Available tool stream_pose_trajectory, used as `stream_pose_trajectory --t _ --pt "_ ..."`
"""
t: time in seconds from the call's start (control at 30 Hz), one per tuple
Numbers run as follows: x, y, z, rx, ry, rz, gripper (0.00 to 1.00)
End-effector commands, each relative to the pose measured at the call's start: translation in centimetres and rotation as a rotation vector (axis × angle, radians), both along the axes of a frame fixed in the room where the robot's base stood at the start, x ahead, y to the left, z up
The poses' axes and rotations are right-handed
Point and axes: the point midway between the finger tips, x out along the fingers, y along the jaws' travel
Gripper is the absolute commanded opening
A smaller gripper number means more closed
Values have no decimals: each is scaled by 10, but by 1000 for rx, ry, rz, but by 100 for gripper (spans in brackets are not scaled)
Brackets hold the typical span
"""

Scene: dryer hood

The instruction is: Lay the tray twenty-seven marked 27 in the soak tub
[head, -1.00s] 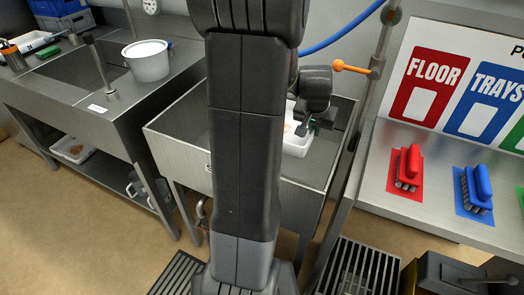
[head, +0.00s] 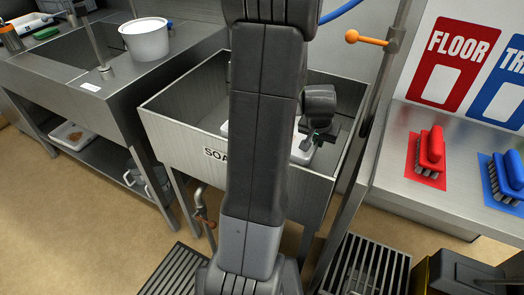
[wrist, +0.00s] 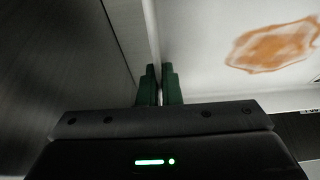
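A white tray (head: 303,152) with an orange-brown stain shows in the head view on both sides of my arm, within the outline of the soak tub (head: 165,141). I cannot tell whether it rests on the tub's floor. My gripper (head: 314,139) is at the tray's right end. In the wrist view, the green fingers of my gripper (wrist: 159,88) are close together on the wall of the tray (wrist: 215,25). My arm hides the tray's middle and part of the tub's lettering, which reads "SOA". No number 27 is visible.
A white bucket (head: 146,40) stands on the steel sink counter at left. A red brush (head: 430,150) and a blue brush (head: 506,177) lie on the right bench. Floor grates flank my base.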

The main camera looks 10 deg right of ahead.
Motion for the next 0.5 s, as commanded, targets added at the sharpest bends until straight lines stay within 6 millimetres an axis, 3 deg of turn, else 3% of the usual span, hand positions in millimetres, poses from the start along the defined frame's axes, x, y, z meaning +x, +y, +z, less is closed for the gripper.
stream_pose_trajectory --t 0.3,0.5 --pt "0 0 -54 0 2 0 0" --pt "0 0 -71 0 -2 -3 0"
